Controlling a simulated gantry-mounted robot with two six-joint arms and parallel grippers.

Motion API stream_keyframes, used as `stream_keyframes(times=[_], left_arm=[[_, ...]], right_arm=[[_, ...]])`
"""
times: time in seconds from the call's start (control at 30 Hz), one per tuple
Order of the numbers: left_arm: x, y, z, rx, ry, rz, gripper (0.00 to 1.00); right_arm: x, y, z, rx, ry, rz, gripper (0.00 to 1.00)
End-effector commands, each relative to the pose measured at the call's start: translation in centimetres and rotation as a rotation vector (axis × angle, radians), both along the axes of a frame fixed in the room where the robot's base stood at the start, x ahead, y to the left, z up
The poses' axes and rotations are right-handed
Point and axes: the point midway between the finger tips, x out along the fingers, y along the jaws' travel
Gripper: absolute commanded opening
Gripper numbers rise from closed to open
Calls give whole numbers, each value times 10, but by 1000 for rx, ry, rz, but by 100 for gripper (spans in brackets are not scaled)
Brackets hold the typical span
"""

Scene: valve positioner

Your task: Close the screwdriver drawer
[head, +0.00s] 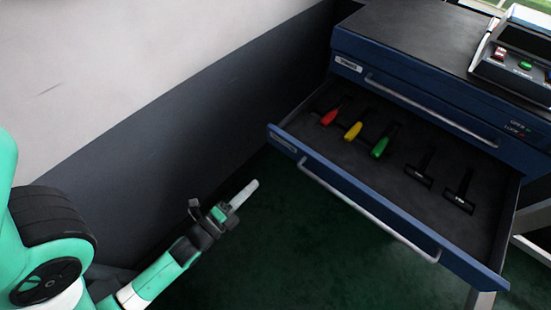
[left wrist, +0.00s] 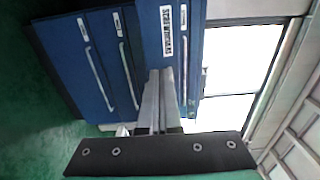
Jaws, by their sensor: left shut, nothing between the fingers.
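The screwdriver drawer (head: 350,204) is pulled out of the blue cabinet in the head view. Red (head: 331,115), yellow (head: 353,131) and green (head: 380,147) handled screwdrivers lie inside it, with two black T-shaped tools to their right. A long silver handle (head: 372,213) runs along the drawer front. My left gripper (head: 254,186) is shut and empty, left of the drawer front and apart from it. In the left wrist view its shut fingers (left wrist: 160,98) point toward the labelled drawer front (left wrist: 152,40). My right gripper is not in view.
The cabinet top (head: 420,35) is dark and flat. A closed drawer with a handle (head: 430,105) sits above the open one. A control box with buttons (head: 515,65) stands at the right. The green floor (head: 280,240) left of the drawer is clear. A grey and white wall (head: 220,90) runs behind.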

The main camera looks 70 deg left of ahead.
Motion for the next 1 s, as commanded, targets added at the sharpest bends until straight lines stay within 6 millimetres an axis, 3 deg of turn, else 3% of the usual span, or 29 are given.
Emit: stream_keyframes(times=[0.17, 0.33, 0.8, 1.0], left_arm=[[-4, 5, -2, -5, 6, 21, 0], [9, 11, -3, -5, 3, 19, 0], [96, 53, 0, -5, 3, 19, 0], [118, 63, -1, -5, 4, 19, 0]], right_arm=[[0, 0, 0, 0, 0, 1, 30], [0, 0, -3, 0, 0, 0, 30], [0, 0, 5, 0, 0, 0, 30], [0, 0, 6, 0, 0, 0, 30]])
